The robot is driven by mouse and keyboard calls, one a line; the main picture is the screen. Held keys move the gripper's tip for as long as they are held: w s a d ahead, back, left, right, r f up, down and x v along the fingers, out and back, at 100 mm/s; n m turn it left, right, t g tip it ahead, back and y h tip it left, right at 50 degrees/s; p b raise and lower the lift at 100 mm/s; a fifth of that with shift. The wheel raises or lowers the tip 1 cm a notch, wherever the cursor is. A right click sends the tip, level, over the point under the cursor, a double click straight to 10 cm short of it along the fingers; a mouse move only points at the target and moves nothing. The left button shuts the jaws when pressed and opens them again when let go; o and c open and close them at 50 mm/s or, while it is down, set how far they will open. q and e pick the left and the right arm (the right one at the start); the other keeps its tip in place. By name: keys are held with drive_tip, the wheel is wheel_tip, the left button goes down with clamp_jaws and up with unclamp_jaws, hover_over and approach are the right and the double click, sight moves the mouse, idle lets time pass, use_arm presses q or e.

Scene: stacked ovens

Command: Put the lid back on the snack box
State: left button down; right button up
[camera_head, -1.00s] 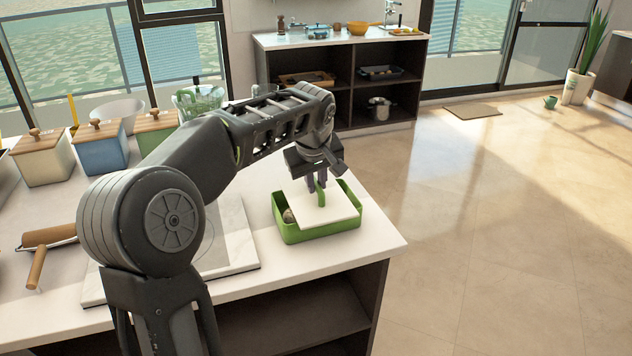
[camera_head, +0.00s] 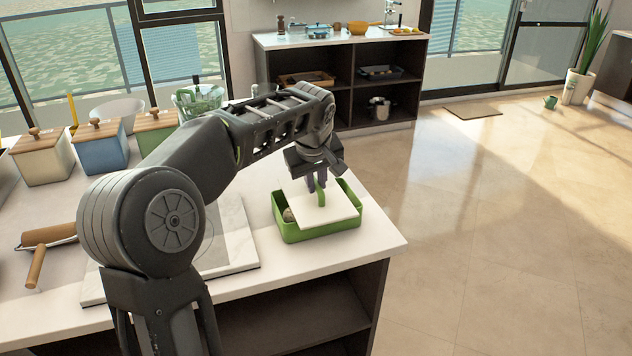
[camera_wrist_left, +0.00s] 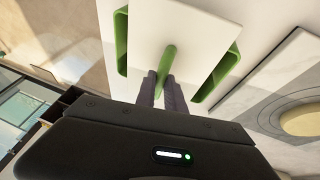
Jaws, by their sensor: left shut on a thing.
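The snack box (camera_head: 318,233) is a green open container near the right front corner of the counter. The lid (camera_head: 335,213) is a white panel with a green handle (camera_head: 320,195), lying over the box at an angle to its rim. Green box walls show past the lid on two sides in the left wrist view (camera_wrist_left: 215,78). A round pale item (camera_head: 289,215) shows inside the box at its left. My left gripper (camera_head: 316,182) is shut on the lid's handle, above the box; its fingers also show in the left wrist view (camera_wrist_left: 160,90). My right gripper is not in view.
A white board (camera_head: 235,262) lies left of the box. A rolling pin (camera_head: 50,236) and several wooden-lidded canisters (camera_head: 100,145) stand or lie farther left. The counter's right edge (camera_head: 385,225) is close to the box.

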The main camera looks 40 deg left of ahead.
use_arm(q)
drive_tip(key=c, duration=1.3)
unclamp_jaws()
drive_tip(key=shift+c, duration=0.2)
drive_tip(key=shift+o, duration=0.4)
drive_tip(key=o, duration=0.4)
drive_tip(key=shift+r+p, duration=2.5)
drive_tip(key=shift+r, duration=1.05)
drive_tip(key=shift+c, duration=0.3)
clamp_jaws()
